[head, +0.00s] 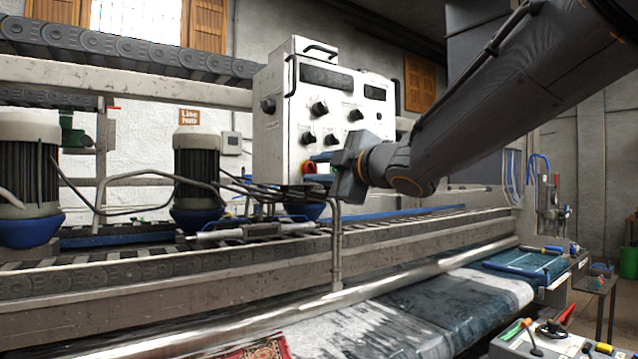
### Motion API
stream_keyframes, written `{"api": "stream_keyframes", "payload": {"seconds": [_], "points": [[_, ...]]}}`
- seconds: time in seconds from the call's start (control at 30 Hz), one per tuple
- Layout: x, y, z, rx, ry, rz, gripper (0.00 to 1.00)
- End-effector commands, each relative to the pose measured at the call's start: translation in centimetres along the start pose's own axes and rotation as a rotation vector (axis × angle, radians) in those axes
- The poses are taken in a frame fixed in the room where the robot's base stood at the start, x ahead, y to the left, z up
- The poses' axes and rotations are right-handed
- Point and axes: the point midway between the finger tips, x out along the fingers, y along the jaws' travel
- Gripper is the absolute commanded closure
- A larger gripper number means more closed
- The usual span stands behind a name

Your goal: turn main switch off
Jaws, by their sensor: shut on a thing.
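A white control box (272,140) with several black knobs stands on a post above the machine, in the middle of the head view. A red switch (308,168) sits low on its front panel and appears to be the main switch. My gripper (317,164) reaches in from the right and is shut on this red switch. The gripper body hides part of the switch and the lower right of the panel. The angle of the switch cannot be read clearly.
The machine's long rail (150,282) runs below the box, with motors (197,180) at left. Wet rugs (450,305) lie on the bed beneath. A tool tray (570,335) stands at the lower right. Cables hang beside the box. Open floor shows at far right.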

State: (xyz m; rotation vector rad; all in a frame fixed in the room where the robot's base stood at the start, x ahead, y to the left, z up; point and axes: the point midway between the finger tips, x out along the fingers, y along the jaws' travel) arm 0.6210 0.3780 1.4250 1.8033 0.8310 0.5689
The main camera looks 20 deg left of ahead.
Motion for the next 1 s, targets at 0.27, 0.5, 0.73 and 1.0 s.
{"api": "stream_keyframes", "payload": {"seconds": [0.27, 0.5, 0.73, 1.0], "points": [[0.01, -0.15, 0.08, -0.147, 0.000, -0.001, 0.97], [0.01, -0.09, 0.02, -0.204, 0.000, -0.002, 0.97], [0.01, -0.05, -0.01, -0.214, 0.000, -0.002, 0.97], [0.01, -0.05, -0.01, -0.213, 0.000, -0.002, 0.68]]}}
